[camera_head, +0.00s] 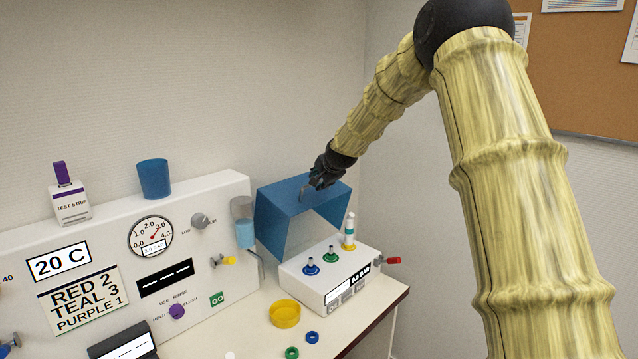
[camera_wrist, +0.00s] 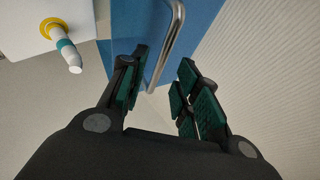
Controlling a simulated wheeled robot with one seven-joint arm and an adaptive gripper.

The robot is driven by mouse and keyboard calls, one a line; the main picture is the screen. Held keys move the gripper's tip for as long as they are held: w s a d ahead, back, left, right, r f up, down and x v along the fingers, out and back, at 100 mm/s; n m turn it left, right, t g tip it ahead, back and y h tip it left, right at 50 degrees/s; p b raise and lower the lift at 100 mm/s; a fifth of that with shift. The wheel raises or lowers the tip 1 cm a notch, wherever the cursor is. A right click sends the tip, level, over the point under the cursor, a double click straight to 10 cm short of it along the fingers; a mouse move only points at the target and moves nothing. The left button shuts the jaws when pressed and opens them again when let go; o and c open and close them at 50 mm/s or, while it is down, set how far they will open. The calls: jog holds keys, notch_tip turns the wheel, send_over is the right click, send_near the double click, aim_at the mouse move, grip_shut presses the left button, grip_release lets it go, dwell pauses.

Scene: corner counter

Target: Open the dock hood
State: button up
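The blue dock hood (camera_head: 284,225) stands at the back of the white dock (camera_head: 318,290), raised and tilted. The dock's blue, green and yellow ports show uncovered in front of it. My gripper (camera_head: 314,186) is at the hood's upper panel, by its handle. In the wrist view, the blue hood (camera_wrist: 139,22) and its bent metal handle (camera_wrist: 171,45) lie just beyond the fingers. My gripper (camera_wrist: 160,92) is open there, with a wide gap between its green pads. The handle's lower end reaches near the left finger; I cannot tell whether they touch.
A white-capped vial (camera_head: 349,230) stands in the dock's yellow port, and a red knob (camera_head: 393,261) sticks out at its right. The white instrument panel (camera_head: 110,265) is at the left. A yellow dish (camera_head: 285,314) and small rings (camera_head: 312,337) lie on the counter in front.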

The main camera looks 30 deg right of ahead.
jog(key=v, duration=0.7)
jog(key=shift+s, duration=0.15)
jog(key=shift+d+r, duration=0.1)
dwell(0.3)
